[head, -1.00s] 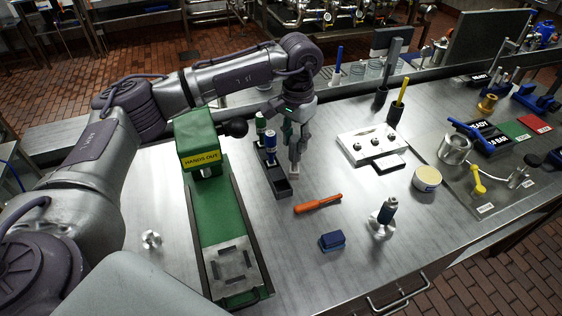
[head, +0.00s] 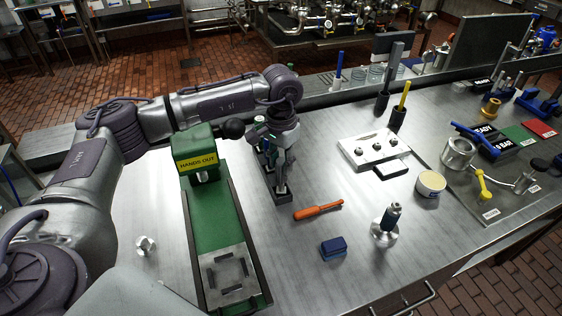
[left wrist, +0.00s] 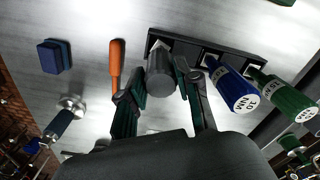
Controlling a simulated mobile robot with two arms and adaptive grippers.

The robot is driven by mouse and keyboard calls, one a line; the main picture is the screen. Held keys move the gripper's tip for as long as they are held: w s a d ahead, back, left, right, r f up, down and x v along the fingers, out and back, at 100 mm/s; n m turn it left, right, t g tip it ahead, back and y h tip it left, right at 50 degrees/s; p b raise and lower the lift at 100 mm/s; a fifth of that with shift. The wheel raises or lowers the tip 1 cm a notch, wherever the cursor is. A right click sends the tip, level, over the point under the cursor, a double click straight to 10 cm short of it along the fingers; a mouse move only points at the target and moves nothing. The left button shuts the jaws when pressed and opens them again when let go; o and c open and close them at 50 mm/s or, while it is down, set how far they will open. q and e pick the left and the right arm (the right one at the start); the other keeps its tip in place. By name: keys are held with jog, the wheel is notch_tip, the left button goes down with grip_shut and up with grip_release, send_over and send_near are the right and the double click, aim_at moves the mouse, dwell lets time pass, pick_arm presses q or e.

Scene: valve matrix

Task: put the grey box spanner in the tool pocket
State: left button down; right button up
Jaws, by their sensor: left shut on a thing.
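The grey box spanner (left wrist: 160,72) shows in the left wrist view as a grey cylinder between the fingers of my left gripper (left wrist: 160,84). My left gripper (head: 280,172) is shut on it. The spanner is at the end of the dark tool rack (left wrist: 262,46), over or in its end pocket; I cannot tell how deep its lower end is. The rack (head: 287,198) also shows in the head view, mostly covered by my gripper. A blue-capped tool (left wrist: 234,88) and a green-capped tool (left wrist: 288,96) stand in the other pockets. My right gripper is not in view.
A green press (head: 215,215) marked "HANDS OUT" stands close left of the rack.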

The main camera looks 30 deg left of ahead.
pick_arm(q)
jog(key=c, duration=0.8)
grip_release()
jog(key=shift+f, duration=0.1)
jog(key=shift+r, duration=0.2)
notch_tip(320, 180, up, 12)
jog(key=b, duration=0.3)
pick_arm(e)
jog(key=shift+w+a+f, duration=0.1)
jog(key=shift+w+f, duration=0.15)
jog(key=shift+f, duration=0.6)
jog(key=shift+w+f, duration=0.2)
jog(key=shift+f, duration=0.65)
